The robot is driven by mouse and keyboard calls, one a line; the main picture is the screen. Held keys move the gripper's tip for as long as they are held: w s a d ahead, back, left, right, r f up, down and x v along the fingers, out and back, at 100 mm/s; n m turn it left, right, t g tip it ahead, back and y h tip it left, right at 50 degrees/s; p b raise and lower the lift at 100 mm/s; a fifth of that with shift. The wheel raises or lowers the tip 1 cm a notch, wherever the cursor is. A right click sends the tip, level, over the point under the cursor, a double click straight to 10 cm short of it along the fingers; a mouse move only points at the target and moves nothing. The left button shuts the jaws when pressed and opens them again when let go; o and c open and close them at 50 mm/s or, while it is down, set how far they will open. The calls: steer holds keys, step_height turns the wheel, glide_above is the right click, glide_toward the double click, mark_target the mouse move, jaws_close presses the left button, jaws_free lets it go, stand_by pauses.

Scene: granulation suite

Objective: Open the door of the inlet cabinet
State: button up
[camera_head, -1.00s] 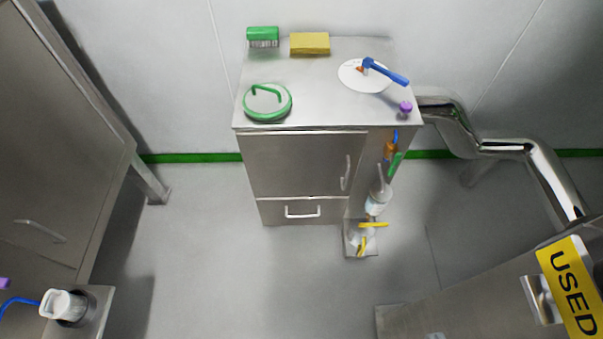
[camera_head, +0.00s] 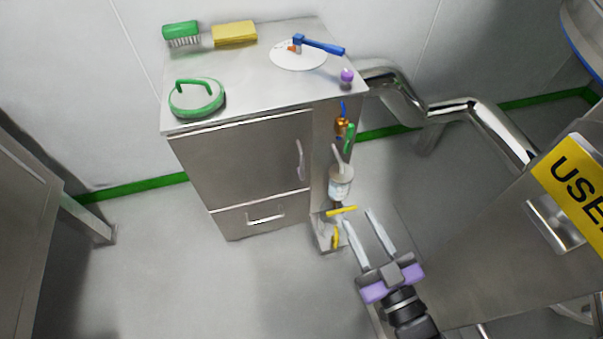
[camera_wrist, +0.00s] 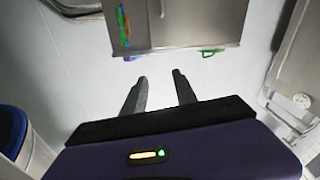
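The steel cabinet (camera_head: 245,160) stands against the back wall in the head view. Its upper door looks shut, with a vertical bar handle (camera_head: 300,160) near the door's right edge. A drawer with a horizontal handle (camera_head: 265,217) is below. My gripper (camera_head: 357,215) is at the lower right of the cabinet, its two fingers spread and empty, apart from the door handle. In the wrist view the gripper (camera_wrist: 159,76) also shows open with nothing between the fingers; the cabinet (camera_wrist: 200,22) appears at the top, partly cut off.
A green-handled lid (camera_head: 196,98), brush (camera_head: 182,33), yellow sponge (camera_head: 234,34) and white disc (camera_head: 298,58) sit on the cabinet top. A filter bottle (camera_head: 341,183) and yellow-handled valve are on its right side. A steel pipe (camera_head: 450,110) runs right. Floor in front is clear.

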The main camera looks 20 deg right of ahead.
steer(key=y+b, duration=0.1)
steer(key=b, duration=0.4)
glide_toward(303, 167)
step_height(303, 167, up, 5)
steer(key=w, duration=0.2)
steer(key=shift+m+g+y, duration=0.3)
steer(key=shift+g+y, duration=0.1)
steer(key=w+f, duration=0.1)
steer(key=w, duration=0.2)
steer(key=w+f+b, duration=0.1)
steer(key=w+f, duration=0.1)
steer(key=w+a+f+b, duration=0.1)
steer(key=w, duration=0.2)
steer(key=shift+w+a+f, duration=0.1)
steer(key=shift+w+f, duration=0.2)
jaws_close()
